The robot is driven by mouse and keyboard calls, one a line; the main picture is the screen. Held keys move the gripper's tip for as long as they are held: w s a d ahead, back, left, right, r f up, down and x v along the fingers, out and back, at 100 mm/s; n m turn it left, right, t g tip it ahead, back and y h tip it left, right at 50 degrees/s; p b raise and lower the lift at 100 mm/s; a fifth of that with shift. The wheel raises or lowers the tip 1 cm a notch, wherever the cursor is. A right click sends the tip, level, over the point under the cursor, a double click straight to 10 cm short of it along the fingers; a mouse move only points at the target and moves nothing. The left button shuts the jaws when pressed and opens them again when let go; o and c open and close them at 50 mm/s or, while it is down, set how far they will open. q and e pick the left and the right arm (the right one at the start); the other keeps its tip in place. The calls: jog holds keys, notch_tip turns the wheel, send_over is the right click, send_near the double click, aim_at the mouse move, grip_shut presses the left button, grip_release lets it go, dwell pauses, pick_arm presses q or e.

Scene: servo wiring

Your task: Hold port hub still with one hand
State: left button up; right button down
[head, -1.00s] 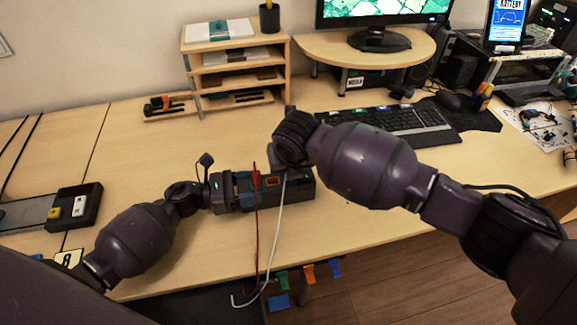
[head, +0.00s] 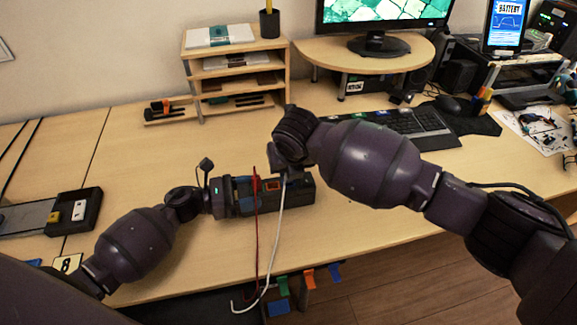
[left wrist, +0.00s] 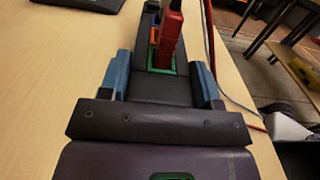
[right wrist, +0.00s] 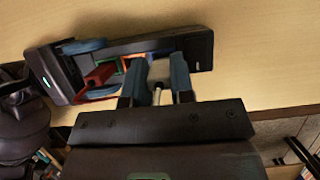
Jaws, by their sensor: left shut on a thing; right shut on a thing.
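The port hub (head: 303,192) is a long dark box lying on the desk in the head view. My left gripper (head: 232,194) is shut on its left end; in the left wrist view its blue fingers (left wrist: 162,84) sit along both sides of the hub (left wrist: 158,92). A red plug (left wrist: 170,38) stands upright at a green-rimmed port, with a red cable. My right gripper (head: 283,171) is over the hub; in the right wrist view its blue fingers (right wrist: 158,84) are shut on a white plug (right wrist: 159,72). Whether the white plug is seated is hidden.
A white cable (head: 279,235) and a red cable hang over the desk's front edge. A wooden shelf (head: 232,80), a keyboard (head: 405,130) and a monitor stand (head: 368,62) are behind. A black tray (head: 88,212) lies at left. The desk between tray and shelf is mostly clear.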

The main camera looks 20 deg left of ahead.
jog(key=shift+r, duration=0.45)
jog(key=shift+r, duration=1.9)
pick_arm(q)
jog(key=o, duration=1)
jog(key=v, duration=1.2)
